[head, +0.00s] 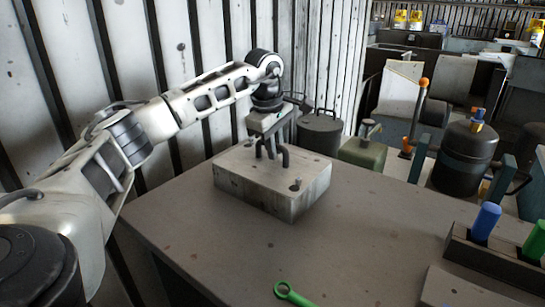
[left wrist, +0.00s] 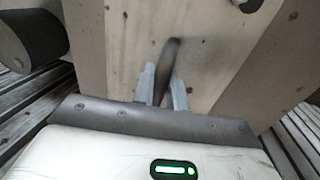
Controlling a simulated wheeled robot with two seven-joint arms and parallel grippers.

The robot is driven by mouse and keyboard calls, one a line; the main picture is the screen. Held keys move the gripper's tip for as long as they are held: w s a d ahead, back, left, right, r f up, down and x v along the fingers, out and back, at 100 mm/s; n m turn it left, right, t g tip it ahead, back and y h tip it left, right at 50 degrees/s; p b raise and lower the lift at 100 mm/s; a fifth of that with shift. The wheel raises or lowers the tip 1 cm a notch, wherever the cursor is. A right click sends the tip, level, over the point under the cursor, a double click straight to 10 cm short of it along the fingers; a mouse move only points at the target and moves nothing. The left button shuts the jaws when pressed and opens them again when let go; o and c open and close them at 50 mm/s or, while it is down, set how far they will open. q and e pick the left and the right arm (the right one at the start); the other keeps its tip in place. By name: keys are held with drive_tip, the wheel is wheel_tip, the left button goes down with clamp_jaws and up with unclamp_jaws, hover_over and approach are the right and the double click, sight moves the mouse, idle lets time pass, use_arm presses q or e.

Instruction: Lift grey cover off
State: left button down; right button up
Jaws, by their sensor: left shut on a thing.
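The grey cover (head: 240,175) is the top of a pale, stained block at the back of the table, with a dark bent handle (head: 285,155) on its upper face. I cannot make out a gap between cover and housing. My left gripper (head: 268,150) points down over it, shut on the handle. In the left wrist view the two fingers (left wrist: 160,88) close around the dark handle (left wrist: 171,55), with the cover's face (left wrist: 120,45) behind. My right gripper is not in view.
A dark lidded pot (head: 320,133) and a green box (head: 362,153) stand just behind the block. A dark round tank (head: 465,155) is further right. A holder with blue (head: 486,221) and green handles is at right. A green ring-ended tool (head: 292,293) lies in front. The table's middle (head: 340,240) is clear.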

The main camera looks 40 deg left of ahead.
use_arm(q)
drive_tip(key=shift+r, duration=0.15)
